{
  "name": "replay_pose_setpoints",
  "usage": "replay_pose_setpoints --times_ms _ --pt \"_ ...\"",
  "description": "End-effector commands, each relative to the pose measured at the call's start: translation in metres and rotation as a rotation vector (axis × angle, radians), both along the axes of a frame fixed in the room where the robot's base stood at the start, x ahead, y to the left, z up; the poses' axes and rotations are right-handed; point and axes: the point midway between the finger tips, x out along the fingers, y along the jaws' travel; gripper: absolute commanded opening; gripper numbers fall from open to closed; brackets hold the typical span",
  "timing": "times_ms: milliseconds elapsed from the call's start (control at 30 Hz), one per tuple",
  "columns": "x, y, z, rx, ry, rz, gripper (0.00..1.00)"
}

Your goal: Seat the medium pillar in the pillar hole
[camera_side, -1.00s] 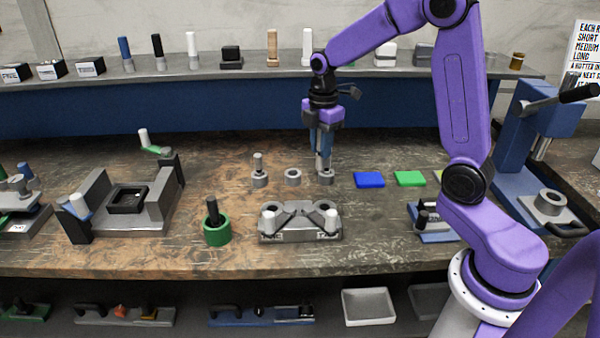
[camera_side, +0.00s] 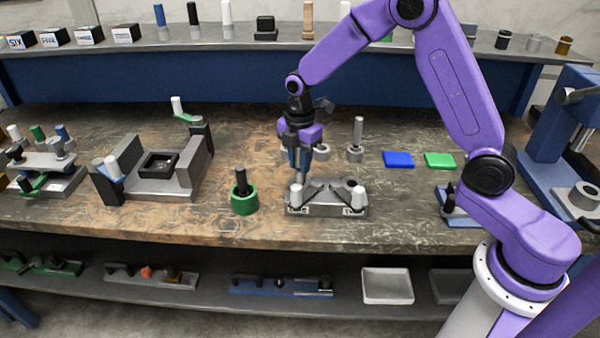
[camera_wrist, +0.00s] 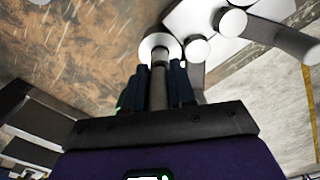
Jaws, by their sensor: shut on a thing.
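My gripper (camera_side: 300,160) is shut on a slim grey pillar (camera_wrist: 160,80), which points down between the dark blue fingers in the wrist view. In the side view the gripper hangs over the left end of a grey two-arm fixture (camera_side: 327,209) with round light posts. In the wrist view the pillar's far end lines up with a pale round collar (camera_wrist: 150,45) next to the fixture's posts (camera_wrist: 197,48). I cannot tell whether the pillar end is inside the collar or just above it. Another pillar (camera_side: 358,132) stands upright in a grey ring behind.
A green ring holder (camera_side: 245,203) with a black peg stands left of the fixture. A grey cradle (camera_side: 167,190) is farther left. Blue (camera_side: 398,160) and green (camera_side: 440,160) pads lie right of the standing pillar. Open bench lies at the back left.

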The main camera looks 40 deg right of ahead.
Motion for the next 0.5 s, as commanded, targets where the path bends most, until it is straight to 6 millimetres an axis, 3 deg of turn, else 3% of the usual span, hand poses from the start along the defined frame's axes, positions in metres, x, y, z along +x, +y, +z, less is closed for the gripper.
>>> replay_pose_setpoints --times_ms 267,500 --pt "0.000 -0.001 -0.033 0.000 0.001 -0.002 0.00" --pt "0.000 0.000 -0.036 0.001 -0.003 -0.002 0.00"
